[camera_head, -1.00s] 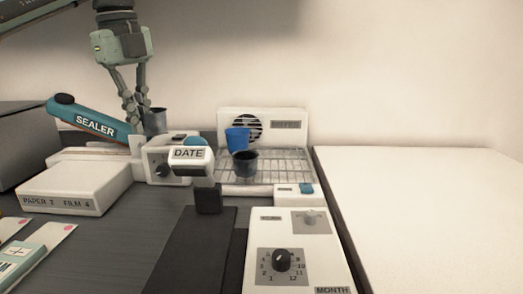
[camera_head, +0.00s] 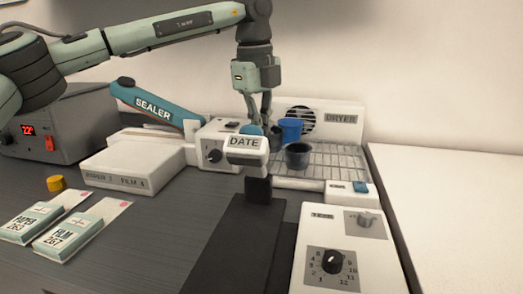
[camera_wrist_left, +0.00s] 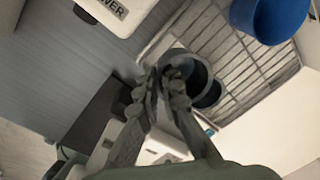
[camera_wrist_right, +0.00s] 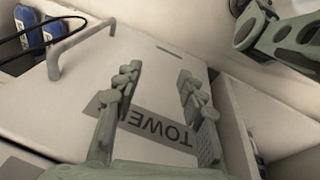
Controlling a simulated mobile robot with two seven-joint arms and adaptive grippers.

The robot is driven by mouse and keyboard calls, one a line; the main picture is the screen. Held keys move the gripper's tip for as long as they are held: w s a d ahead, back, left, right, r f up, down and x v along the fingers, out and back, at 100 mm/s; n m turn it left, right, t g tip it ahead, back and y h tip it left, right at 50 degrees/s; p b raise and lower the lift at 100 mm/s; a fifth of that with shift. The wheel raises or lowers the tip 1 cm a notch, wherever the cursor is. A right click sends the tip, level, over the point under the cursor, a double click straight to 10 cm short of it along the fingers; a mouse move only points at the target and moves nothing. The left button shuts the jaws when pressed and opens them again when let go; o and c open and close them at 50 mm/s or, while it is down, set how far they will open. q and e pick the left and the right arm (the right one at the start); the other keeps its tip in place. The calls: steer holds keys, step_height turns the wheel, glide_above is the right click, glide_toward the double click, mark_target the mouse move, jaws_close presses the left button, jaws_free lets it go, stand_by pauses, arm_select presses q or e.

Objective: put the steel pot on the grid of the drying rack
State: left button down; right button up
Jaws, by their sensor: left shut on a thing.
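My left gripper (camera_head: 262,122) is shut on a grey pot, the steel pot (camera_head: 275,136), partly hidden behind the fingers and the date device. In the left wrist view the fingers (camera_wrist_left: 166,78) pinch the rim of the steel pot (camera_wrist_left: 190,60). It hangs over or beside the left part of the drying rack's grid (camera_head: 338,160); I cannot tell whether it touches the grid. A blue cup (camera_head: 291,127) and a dark pot (camera_head: 297,157) stand on the rack. My right gripper (camera_wrist_right: 158,95) is open and empty before a white panel marked TOWEL.
The sealer (camera_head: 155,104) with its teal arm stands left of the rack. The DATE stamp (camera_head: 245,145) and the white dial box (camera_head: 345,235) stand in front. The dryer back panel (camera_head: 340,118) rises behind the grid. The grid's right part is bare.

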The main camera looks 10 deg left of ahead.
arm_select(q)
step_height(320, 180, down, 3)
steer(key=shift+f, duration=0.15)
arm_select(e)
steer(key=shift+w+r, duration=0.15)
steer(key=shift+w, duration=0.25)
steer(key=shift+s, duration=0.15)
arm_select(q)
steer(key=c, duration=2)
jaws_free()
steer(key=shift+o, duration=1.4)
arm_select(e)
steer(key=shift+r, duration=0.2)
